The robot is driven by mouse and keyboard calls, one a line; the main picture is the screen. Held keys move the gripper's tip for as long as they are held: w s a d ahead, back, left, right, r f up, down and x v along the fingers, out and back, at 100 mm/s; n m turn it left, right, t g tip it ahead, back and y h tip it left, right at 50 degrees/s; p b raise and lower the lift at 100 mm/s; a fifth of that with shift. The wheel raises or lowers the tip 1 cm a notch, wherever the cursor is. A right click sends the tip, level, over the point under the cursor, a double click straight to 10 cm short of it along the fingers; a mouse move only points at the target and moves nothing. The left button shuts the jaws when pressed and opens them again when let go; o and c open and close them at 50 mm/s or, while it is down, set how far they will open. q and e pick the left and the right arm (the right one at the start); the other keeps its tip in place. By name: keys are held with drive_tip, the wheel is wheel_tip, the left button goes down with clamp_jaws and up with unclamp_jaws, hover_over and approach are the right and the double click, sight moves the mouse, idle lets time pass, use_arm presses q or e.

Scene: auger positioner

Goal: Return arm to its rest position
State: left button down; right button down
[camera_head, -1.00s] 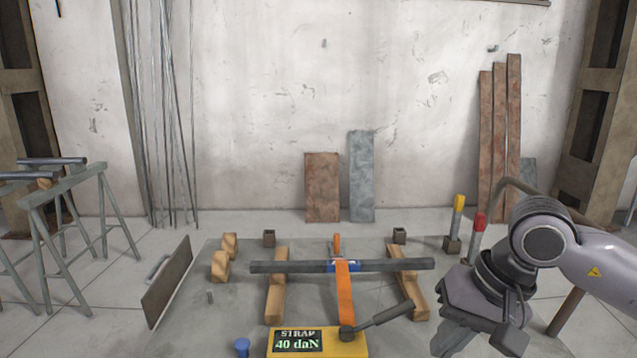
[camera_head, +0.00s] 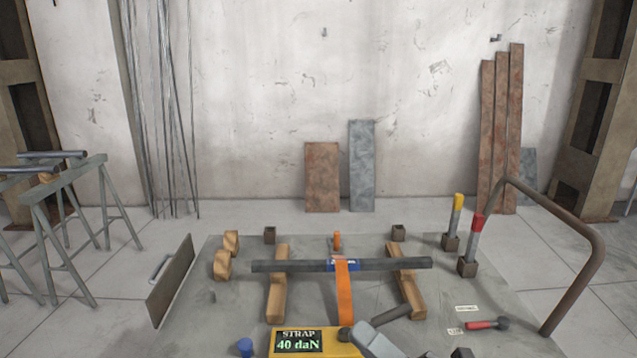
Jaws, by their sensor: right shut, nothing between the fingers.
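My right gripper (camera_head: 365,334) shows only in part at the bottom edge, as a grey finger piece in front of the strap box. It is shut and empty, close to the dark lever (camera_head: 394,313), and overlaps its lower part. I cannot tell whether they touch. The rest of the right arm is below the picture. My left gripper is out of view. The yellow strap box (camera_head: 325,331) reads "STRAP 40 daN". An orange strap (camera_head: 344,295) runs from it over a dark bar (camera_head: 295,266) lying across two wooden beams.
A bent brown pipe (camera_head: 597,250) arches at the right. A red-tipped post (camera_head: 472,238) and a yellow-tipped post (camera_head: 453,222) stand in sockets. A red-handled tool (camera_head: 487,324) lies on the plate. A leaning panel (camera_head: 170,281) and trestles (camera_head: 68,188) stand left.

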drive_tip(key=d+f+m+t+h, duration=0.3)
drive_tip(key=d+f+m+h, duration=0.2)
drive_tip(key=f+m+h, duration=0.5)
drive_tip(key=s+d+f+m+g+h+p, duration=0.1)
drive_tip(key=s+d+f+m+g+h, duration=0.1)
drive_tip(key=s+f+m, duration=0.4)
drive_tip(key=s+d+f+m+g+h+p, duration=0.1)
drive_tip(key=s+d+f+m+g+h, duration=0.2)
drive_tip(key=s+d+f+m, duration=0.3)
wheel_tip(320, 180, down, 5)
drive_tip(key=s+m+g, duration=0.1)
drive_tip(key=m, duration=0.5)
drive_tip(key=shift+d+g, duration=0.3)
drive_tip(key=shift+g, duration=0.1)
drive_tip(key=shift+r, duration=0.1)
